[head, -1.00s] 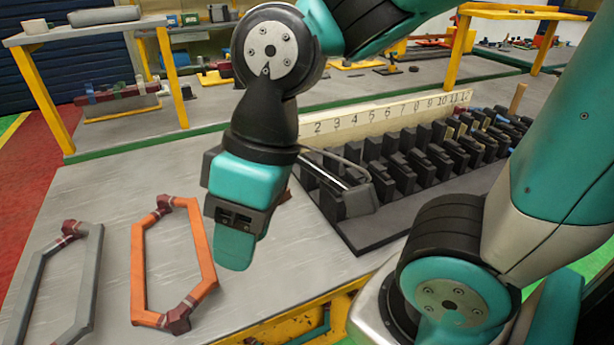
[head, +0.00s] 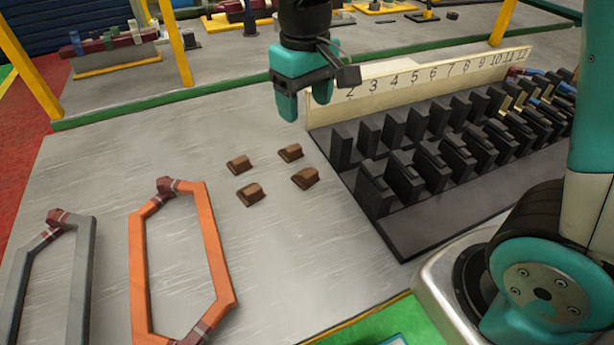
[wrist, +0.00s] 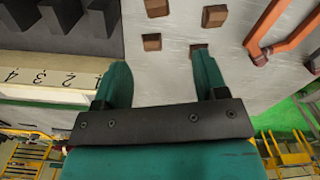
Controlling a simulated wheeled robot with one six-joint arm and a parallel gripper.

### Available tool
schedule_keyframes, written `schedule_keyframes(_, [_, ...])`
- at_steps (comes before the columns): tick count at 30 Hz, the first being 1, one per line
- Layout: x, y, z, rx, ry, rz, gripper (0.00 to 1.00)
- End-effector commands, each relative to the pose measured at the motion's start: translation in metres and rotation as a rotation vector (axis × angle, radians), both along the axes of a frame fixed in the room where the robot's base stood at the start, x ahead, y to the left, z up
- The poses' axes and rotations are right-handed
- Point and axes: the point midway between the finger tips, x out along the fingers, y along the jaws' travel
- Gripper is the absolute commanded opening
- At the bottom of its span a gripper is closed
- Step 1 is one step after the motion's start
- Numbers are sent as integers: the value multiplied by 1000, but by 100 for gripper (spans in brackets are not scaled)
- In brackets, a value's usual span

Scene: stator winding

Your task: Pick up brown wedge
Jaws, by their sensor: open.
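Several small brown wedges lie on the grey table in the head view: a back right one (head: 290,152), a back left one (head: 238,164), a front right one (head: 305,178) and a front left one (head: 250,194). My gripper (head: 288,108) is above the table, behind the wedges, pointing down, open and empty. In the wrist view, the fingers of my gripper (wrist: 160,75) are spread apart. One wedge (wrist: 152,42) shows between and beyond the fingertips, and others lie farther off. One is partly hidden by the right finger.
A black slotted rack (head: 395,235) with a numbered strip (head: 430,80) stands to the right of the wedges. An orange hexagonal coil (head: 215,255) and a grey coil (head: 80,260) lie at the left. Bare table surrounds the wedges.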

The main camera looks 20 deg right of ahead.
Motion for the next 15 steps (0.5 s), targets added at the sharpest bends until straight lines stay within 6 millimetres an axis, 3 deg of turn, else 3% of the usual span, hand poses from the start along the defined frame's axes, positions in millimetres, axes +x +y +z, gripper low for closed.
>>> schedule_keyframes(15, [1,-2,-105,-8,7,-5,66])
